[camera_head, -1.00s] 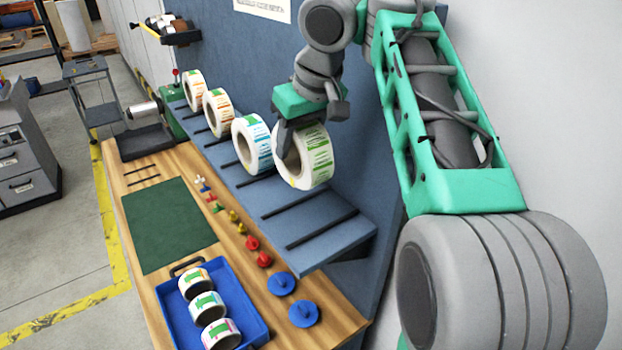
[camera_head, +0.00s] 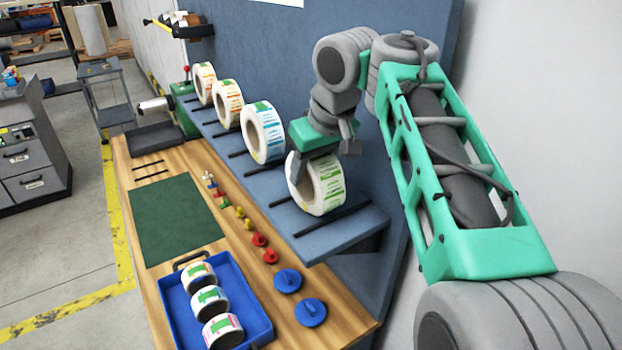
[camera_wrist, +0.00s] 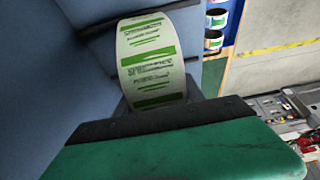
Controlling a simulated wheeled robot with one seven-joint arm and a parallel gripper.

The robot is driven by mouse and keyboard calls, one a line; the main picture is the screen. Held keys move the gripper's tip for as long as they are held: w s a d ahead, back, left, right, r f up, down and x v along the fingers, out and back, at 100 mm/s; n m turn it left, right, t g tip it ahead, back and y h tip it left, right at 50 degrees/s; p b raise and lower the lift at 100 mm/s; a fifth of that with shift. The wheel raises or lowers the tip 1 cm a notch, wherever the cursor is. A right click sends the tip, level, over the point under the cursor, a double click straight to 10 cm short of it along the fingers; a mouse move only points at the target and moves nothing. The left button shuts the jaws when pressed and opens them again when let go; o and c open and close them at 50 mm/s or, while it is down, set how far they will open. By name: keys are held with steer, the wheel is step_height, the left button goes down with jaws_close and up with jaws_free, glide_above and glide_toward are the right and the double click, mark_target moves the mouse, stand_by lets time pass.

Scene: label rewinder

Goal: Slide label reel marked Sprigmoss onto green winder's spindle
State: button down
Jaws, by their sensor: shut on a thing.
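The green-striped white label reel (camera_head: 329,186) is in my gripper (camera_head: 316,163), at the near end of the blue shelf. One dark finger is at the reel's open side face, near its core. I cannot tell whether the reel touches the shelf. In the wrist view the reel's printed face (camera_wrist: 152,62) shows green bands and blurred lettering that looks like Sprigmoss, just beyond my gripper (camera_wrist: 150,118). The green winder (camera_head: 186,112) stands at the far end of the bench, with a red knob on top.
Three other reels, with blue (camera_head: 263,133) and orange (camera_head: 228,102) labels, stand on the blue shelf (camera_head: 352,228) between dark dividers. The bench holds a green mat (camera_head: 170,222), a blue tray (camera_head: 258,310) of small reels and several coloured knobs (camera_head: 288,281). A blue panel backs the shelf.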

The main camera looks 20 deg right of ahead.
steer(key=shift+r, duration=0.1)
steer(key=shift+f, duration=0.25)
steer(key=c, duration=0.7)
jaws_free()
steer(key=shift+f, duration=0.1)
